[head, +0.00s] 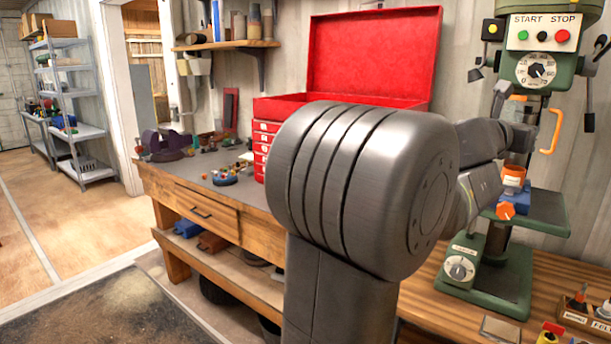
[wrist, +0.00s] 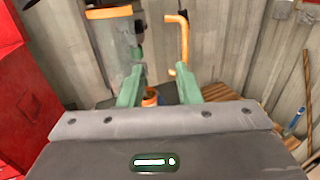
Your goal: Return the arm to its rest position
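In the wrist view my gripper (wrist: 159,72) has two green fingers spread well apart, with nothing held between them. An orange ringed part (wrist: 151,97) shows beyond and between the finger bases. In the head view my arm (head: 365,190) fills the middle and reaches right toward the green drill press (head: 541,115). The gripper's fingers cannot be made out there. The orange part (head: 513,176) sits at a blue vise (head: 516,197) on the press table, below the arm's far end.
The press has an orange handle (head: 553,130), close ahead of the fingers in the wrist view (wrist: 183,40). A red tool chest (head: 372,55) with open lid stands on the workbench (head: 205,180) behind my arm. Small items lie at the lower right. The floor at left is clear.

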